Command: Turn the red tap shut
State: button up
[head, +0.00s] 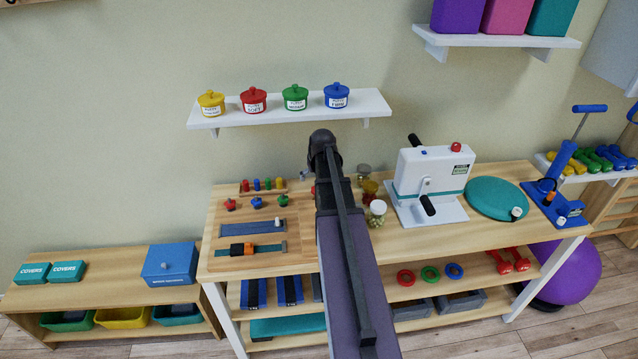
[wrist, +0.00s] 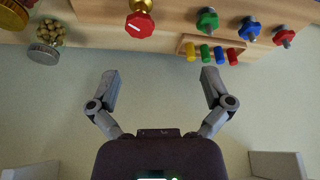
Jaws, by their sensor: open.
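The red tap (wrist: 139,25) shows in the wrist view as a faceted red knob with a white mark, on a brass fitting (wrist: 141,6) by the wooden bench edge. My gripper (wrist: 160,74) is open and empty, its two fingers spread wide. The tap lies beyond the fingertips, a little left of midway between them, and is not touched. In the head view my arm covers most of the tap's area, so I cannot make out the tap or the fingers clearly there.
Near the tap stand a jar of beads (wrist: 46,32) and a pegboard (wrist: 212,48) with coloured pegs. Red, blue and green knobs (wrist: 207,20) sit on bolts nearby. A white crank machine (head: 430,172) stands right of my arm. A wall shelf (head: 290,112) holds several lidded pots.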

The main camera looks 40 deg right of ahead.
jog(key=d, duration=0.1)
jog(key=d+r, duration=0.1)
jog(key=d, duration=0.1)
jog(key=shift+s+d, duration=0.15)
jog(key=shift+d, duration=0.05)
jog(key=shift+f, duration=0.1)
jog(key=b+x, duration=1.2)
jog(key=x, duration=0.1)
jog(key=shift+w+d+f, duration=0.2)
jog(key=shift+w, duration=0.1)
dwell(0.5)
dwell(0.4)
jog(key=c, duration=1.1)
jog(key=shift+d, duration=0.2)
jog(key=shift+c, duration=0.2)
jog(key=shift+a+m+h, duration=0.15)
jog(key=shift+m+h, duration=0.15)
